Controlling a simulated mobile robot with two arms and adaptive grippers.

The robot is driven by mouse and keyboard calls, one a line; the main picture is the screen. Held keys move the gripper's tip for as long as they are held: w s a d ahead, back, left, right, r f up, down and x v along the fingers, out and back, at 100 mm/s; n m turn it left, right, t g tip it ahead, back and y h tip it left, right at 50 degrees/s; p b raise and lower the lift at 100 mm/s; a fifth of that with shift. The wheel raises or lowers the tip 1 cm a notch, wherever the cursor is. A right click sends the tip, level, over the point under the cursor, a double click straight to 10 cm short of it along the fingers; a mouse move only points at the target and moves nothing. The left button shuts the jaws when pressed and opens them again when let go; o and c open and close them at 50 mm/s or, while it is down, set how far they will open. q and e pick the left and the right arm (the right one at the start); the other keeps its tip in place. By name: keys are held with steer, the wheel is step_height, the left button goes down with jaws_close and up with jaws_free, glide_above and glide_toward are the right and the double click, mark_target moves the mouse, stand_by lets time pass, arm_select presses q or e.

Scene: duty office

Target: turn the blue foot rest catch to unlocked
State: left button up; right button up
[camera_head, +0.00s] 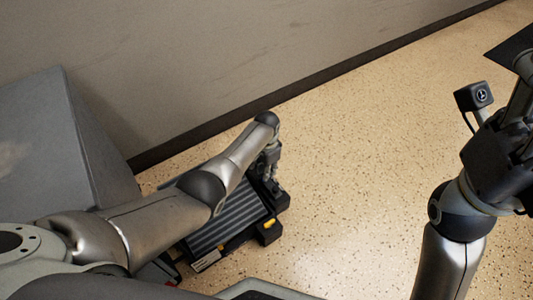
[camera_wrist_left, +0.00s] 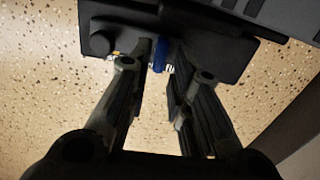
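The foot rest, with a grey ribbed top (camera_head: 232,222) in a dark frame, lies on the floor in the head view, partly covered by my left arm. Its blue catch (camera_wrist_left: 159,56) shows in the left wrist view as a narrow upright piece at the dark frame (camera_wrist_left: 118,32). My left gripper (camera_head: 273,188) is at the frame's right end. In the wrist view its fingers (camera_wrist_left: 161,62) stand apart, one on each side of the catch; a small gap shows on the right, and firm contact is not visible. My right gripper (camera_head: 508,150) is raised at the right edge, its fingertips unclear.
A grey box-like piece of furniture (camera_head: 60,130) stands at the left. A grey wall (camera_head: 250,60) with a dark skirting (camera_head: 330,83) runs behind. Yellow parts (camera_head: 268,224) show on the foot rest frame. The speckled floor (camera_head: 350,180) to the right is clear.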

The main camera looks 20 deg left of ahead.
arm_select(q)
step_height(320, 180, up, 9)
stand_by(0.5)
stand_by(0.4)
